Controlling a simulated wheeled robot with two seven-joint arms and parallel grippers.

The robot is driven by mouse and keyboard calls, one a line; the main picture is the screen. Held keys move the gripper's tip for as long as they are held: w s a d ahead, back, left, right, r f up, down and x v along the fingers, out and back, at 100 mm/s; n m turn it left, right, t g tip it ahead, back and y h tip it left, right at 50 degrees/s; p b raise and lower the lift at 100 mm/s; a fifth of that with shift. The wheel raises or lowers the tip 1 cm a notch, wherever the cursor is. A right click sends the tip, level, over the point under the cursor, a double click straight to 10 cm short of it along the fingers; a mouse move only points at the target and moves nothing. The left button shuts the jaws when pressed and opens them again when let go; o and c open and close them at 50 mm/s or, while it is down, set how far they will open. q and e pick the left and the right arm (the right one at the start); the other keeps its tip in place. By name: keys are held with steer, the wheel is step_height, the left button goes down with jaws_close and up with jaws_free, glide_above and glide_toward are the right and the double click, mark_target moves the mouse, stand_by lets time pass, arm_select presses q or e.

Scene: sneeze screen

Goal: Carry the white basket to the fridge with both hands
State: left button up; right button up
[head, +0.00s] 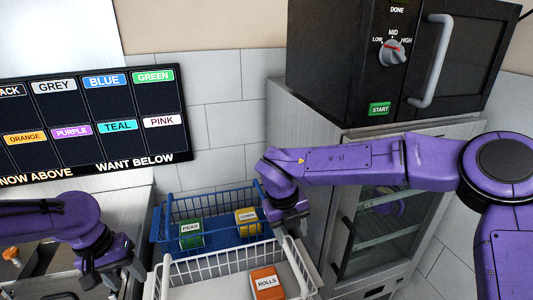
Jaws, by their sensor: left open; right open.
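The white basket (222,287) is at the bottom centre in the head view, cut off by the lower edge. A box of rolls (266,282) lies in it. My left gripper (128,277) is open, just left of the basket's left side. My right gripper (292,228) is open over the basket's far right corner; whether it touches the rim I cannot tell. The fridge (347,272) stands at the right, its glass door appearing shut. My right arm hides part of its top.
A blue basket (209,197) holding a peas box (191,233) and a corn box (247,221) is right behind the white one. A black oven (385,55) sits on top of the fridge. A sign with colour names (90,118) hangs at the left above a metal counter.

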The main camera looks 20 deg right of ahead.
steer(key=shift+a+r, duration=0.15)
steer(key=shift+r, duration=0.4)
steer(key=d+r, duration=0.3)
steer(key=shift+s+d, duration=0.25)
stand_by(0.3)
stand_by(0.6)
